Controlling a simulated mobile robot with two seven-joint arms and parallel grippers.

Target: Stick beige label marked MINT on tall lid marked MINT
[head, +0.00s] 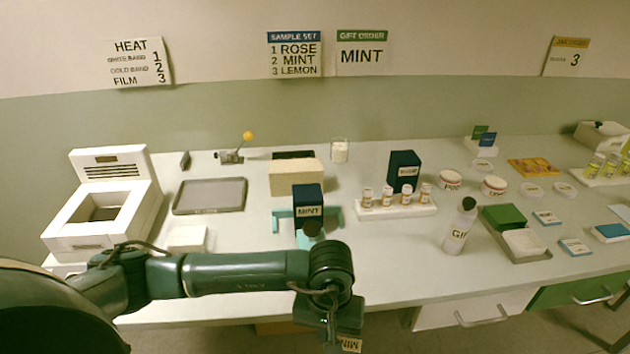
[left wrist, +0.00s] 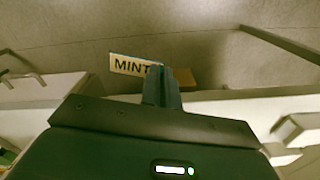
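A beige label marked MINT (head: 351,344) is at my left gripper (head: 333,318), low in front of the table's front edge. The left wrist view shows the label (left wrist: 128,65) pinched at its right end by the nearly closed fingers (left wrist: 163,85), which hide part of that end. A tall dark blue box-like piece marked MINT (head: 308,195), apparently the lid, stands upright in a teal holder (head: 281,217). The gripper is below and to the right of it, well apart. My right gripper is out of view.
Another dark blue box (head: 404,165) stands behind a white rack (head: 397,210) of small bottles. A white bottle (head: 459,226) stands to the right. A grey tray (head: 209,196) and a white heater (head: 103,215) are at left. Drawers (head: 475,309) lie under the right edge.

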